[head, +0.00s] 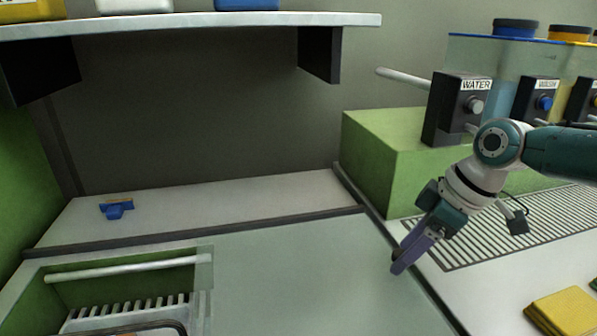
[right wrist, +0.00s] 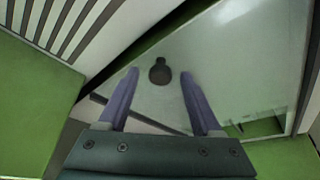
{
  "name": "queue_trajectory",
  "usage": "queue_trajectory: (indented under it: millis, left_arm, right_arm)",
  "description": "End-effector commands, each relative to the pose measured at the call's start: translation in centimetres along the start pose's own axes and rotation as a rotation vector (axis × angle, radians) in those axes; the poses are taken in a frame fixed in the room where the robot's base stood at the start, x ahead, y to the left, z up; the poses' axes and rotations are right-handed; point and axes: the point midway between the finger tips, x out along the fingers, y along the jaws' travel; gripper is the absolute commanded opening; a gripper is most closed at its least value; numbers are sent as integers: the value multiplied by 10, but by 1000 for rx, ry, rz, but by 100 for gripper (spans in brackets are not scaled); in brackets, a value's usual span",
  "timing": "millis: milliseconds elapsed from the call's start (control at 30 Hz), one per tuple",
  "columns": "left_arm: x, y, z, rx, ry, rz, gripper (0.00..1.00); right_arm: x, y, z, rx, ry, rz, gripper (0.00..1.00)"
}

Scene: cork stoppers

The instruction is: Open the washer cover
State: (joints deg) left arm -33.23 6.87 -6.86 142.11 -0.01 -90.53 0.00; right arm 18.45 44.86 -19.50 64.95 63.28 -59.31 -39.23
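The washer cover is a flat, pale, see-through panel (head: 300,275) lying across the lower middle of the head view. In the right wrist view the cover (right wrist: 225,60) fills the upper right, with a small dark knob (right wrist: 160,72) on it. My right gripper (head: 402,262) points down at the cover's right edge. In the right wrist view its two purple fingers (right wrist: 158,88) are apart, with the knob showing between their tips and nothing gripped. Whether the fingers touch the cover, I cannot tell. My left gripper is not in view.
An open green compartment with a rack (head: 130,307) and a white bar lies left of the cover. A blue item (head: 117,209) lies on the back ledge. A green block (head: 400,150) and water dispenser (head: 458,108) stand right. A yellow sponge-like block (head: 563,312) lies lower right. A shelf (head: 190,22) hangs above.

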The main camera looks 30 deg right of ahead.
Motion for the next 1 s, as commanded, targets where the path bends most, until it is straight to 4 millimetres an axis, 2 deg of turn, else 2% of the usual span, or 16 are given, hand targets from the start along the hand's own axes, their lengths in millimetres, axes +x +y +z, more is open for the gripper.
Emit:
queue_trajectory:
  millis: [267, 700, 833, 1000]
  left_arm:
    - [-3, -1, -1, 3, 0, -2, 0]
    - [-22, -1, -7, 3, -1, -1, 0]
    - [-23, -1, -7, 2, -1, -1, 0]
    - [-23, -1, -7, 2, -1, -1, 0]
  right_arm:
    - [-6, 0, -1, -2, 1, 0, 66]
    - [-85, 0, 0, -3, -2, 2, 66]
    - [-97, 0, 0, -1, -1, 1, 66]
    - [-100, 0, 0, 0, -1, -1, 66]
